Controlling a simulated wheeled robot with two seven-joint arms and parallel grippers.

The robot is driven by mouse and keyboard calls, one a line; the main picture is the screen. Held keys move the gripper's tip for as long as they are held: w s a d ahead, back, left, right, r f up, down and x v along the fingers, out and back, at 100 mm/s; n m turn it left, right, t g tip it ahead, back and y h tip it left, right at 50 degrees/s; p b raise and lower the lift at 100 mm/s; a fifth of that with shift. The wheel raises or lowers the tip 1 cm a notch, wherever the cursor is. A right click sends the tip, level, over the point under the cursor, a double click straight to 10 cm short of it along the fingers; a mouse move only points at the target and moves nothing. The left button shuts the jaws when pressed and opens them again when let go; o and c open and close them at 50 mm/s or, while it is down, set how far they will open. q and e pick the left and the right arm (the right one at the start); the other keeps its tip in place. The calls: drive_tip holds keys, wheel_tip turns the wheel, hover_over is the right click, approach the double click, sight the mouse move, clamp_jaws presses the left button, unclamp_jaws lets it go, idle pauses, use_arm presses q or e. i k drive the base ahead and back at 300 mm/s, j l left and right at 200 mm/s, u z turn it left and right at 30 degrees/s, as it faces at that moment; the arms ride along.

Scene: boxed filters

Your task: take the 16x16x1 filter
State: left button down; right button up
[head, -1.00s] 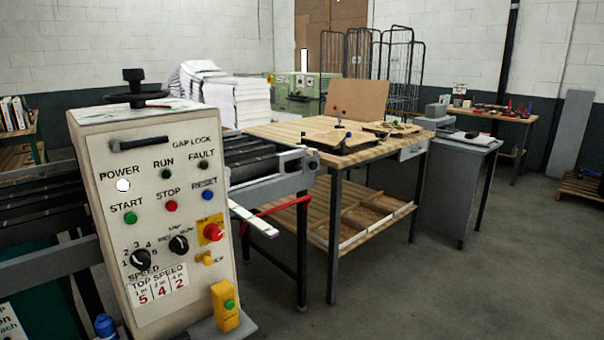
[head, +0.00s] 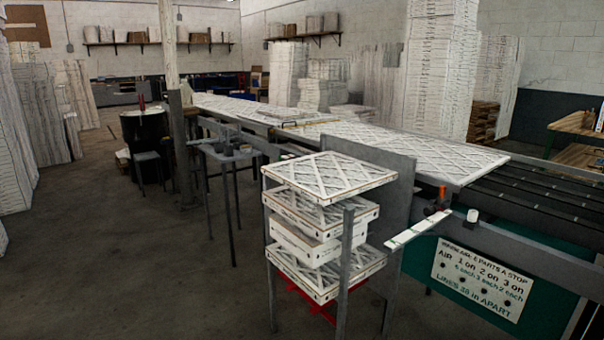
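A stack of several boxed filters stands in a grey metal rack in the head view. The top filter (head: 328,176) is white with a lattice face and lies flat. Below it are another lattice-faced filter (head: 320,208), a plain white-sided box (head: 305,243) and a lower filter (head: 326,272), each turned or shifted a little. No size marking is readable, so I cannot tell which is 16x16x1. Neither of my grippers is in view.
A conveyor (head: 375,140) carrying lattice filters runs behind the rack. A small grey table (head: 228,152) and a dark drum (head: 146,133) stand left of it. Tall white stacks (head: 442,70) rise behind. The concrete floor (head: 120,260) at front left is clear.

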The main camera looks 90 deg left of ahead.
sight(326, 179)
drive_tip(key=j+u, duration=0.1)
drive_tip(key=u, duration=2.5)
